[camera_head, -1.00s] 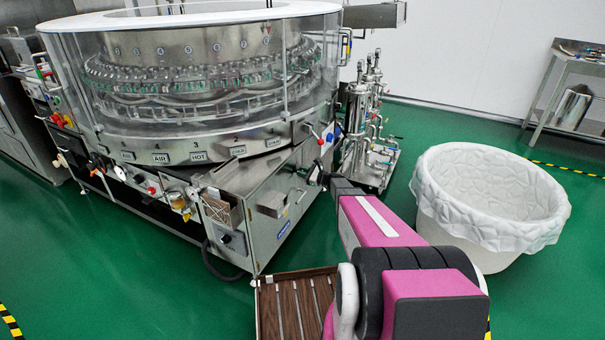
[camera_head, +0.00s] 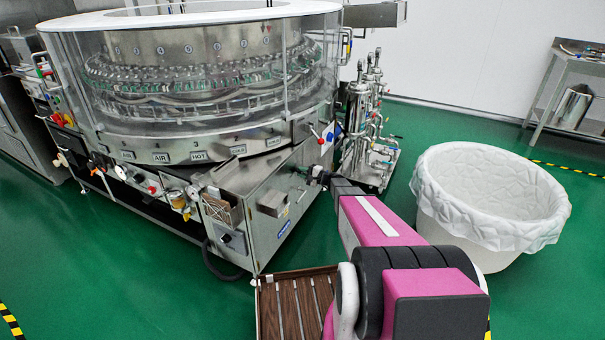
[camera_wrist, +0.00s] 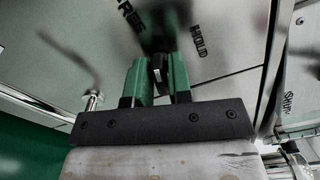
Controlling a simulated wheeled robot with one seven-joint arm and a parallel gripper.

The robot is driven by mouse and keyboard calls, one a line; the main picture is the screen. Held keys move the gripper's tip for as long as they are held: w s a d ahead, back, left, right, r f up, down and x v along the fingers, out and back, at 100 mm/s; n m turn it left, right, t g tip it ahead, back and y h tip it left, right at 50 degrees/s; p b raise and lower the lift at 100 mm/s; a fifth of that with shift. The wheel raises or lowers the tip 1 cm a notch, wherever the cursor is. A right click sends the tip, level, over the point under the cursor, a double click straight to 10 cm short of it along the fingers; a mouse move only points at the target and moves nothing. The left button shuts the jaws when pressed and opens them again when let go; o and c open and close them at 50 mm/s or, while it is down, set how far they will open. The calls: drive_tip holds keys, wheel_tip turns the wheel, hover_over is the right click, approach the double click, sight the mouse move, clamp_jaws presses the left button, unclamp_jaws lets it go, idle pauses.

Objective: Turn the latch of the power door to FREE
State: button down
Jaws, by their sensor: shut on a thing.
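The latch (camera_wrist: 157,72) is a small dark piece on the steel door panel (camera_wrist: 225,35) in the wrist view. My gripper (camera_wrist: 157,80) has its green fingers on either side of the latch and is shut on it. The word FREE (camera_wrist: 130,17) is on the panel up and left of the latch, and HOLD (camera_wrist: 198,41) is up and right. The latch's base is in dark shadow, so which label it points to is unclear. In the head view my gripper (camera_head: 317,175) is at the machine's right-hand side panel, and the latch is too small to make out.
The rotary washer (camera_head: 180,157) fills the left and middle. A white lined tub (camera_head: 490,200) stands on the floor at right. Steel filter vessels (camera_head: 358,120) stand behind the gripper. A bright metal fitting (camera_wrist: 93,100) sits left of the fingers.

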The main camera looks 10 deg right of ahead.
drive_tip(key=shift+n, duration=1.2)
drive_tip(key=c, duration=1.2)
unclamp_jaws()
drive_tip(key=shift+o, duration=0.2)
drive_tip(key=v, duration=1)
drive_tip(key=shift+s+d, duration=0.25)
drive_tip(key=shift+d, duration=0.05)
